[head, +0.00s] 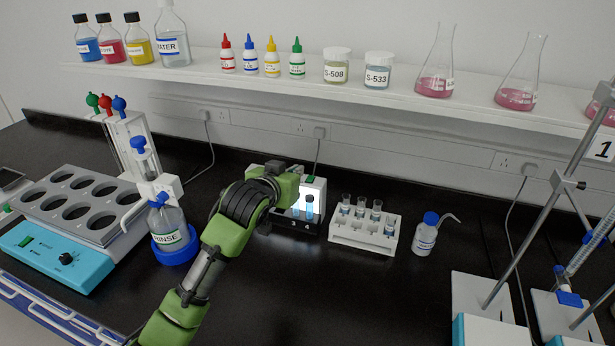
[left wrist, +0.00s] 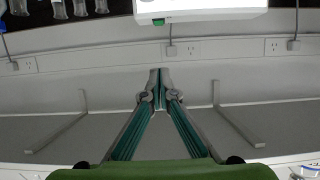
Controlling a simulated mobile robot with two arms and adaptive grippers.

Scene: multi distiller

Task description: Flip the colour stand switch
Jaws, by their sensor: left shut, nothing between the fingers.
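The colour stand (head: 314,190) is a white box with a lit front panel and a black base numbered 3 and 4, holding vials with blue liquid. Its small green switch (head: 310,179) is on top, just right of my left gripper (head: 297,170). My arm and gripper hide the left part of the stand. In the left wrist view, which looks upside down, the white stand (left wrist: 205,9) is at the top edge with the green switch (left wrist: 158,21) on its edge. The left gripper (left wrist: 160,74) is shut and empty, its tips apart from the switch in that view. My right gripper is not seen.
A white rack (head: 364,236) with several vials stands right of the stand, then a wash bottle (head: 425,234). A rinse bottle (head: 168,226) stands left of my arm. A shelf (head: 340,84) with bottles and flasks runs above.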

